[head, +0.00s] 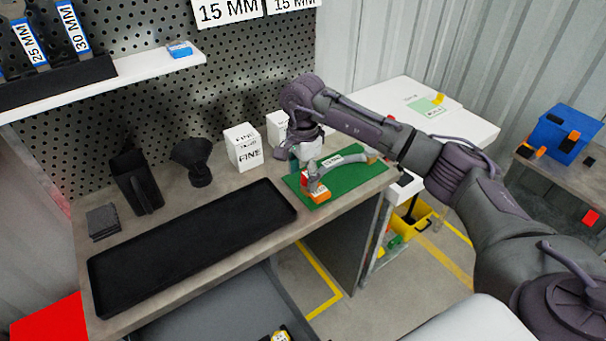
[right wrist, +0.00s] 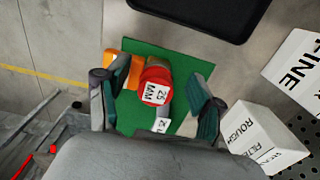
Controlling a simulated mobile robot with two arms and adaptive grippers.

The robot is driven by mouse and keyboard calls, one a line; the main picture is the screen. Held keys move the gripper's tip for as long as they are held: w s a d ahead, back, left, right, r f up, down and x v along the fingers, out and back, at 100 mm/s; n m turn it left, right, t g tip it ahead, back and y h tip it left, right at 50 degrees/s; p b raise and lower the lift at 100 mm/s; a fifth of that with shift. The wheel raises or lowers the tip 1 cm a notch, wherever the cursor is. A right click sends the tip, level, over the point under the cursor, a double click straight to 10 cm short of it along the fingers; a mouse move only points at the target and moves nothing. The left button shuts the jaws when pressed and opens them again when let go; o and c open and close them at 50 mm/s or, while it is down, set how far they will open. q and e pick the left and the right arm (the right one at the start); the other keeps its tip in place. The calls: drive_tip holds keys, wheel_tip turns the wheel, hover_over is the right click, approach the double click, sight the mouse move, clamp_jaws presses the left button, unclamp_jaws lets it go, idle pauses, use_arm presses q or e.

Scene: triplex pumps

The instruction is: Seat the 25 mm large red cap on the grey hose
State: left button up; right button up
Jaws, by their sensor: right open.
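The large red cap (right wrist: 156,80) is marked "25 MM" and faces the right wrist camera. In the head view only a little red shows, just under my right gripper (head: 308,168). The grey hose (head: 350,157) lies over the green mat, with a white label on it. In the right wrist view the fingers of my right gripper (right wrist: 152,90) stand apart on either side of the cap, with gaps. The cap is at the hose's near end; how deep it sits is hidden. My left gripper is not in view.
An orange block (head: 320,194) is beside the cap on the green mat (head: 350,178). A black tray (head: 190,262) lies left of the mat. White boxes (head: 243,148), a black funnel (head: 196,160) and a black holder (head: 137,182) stand behind it.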

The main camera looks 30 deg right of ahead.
sight(303, 176)
wheel_tip(303, 176, up, 12)
idle(0.4)
drive_tip(key=shift+f, duration=0.1)
idle(0.3)
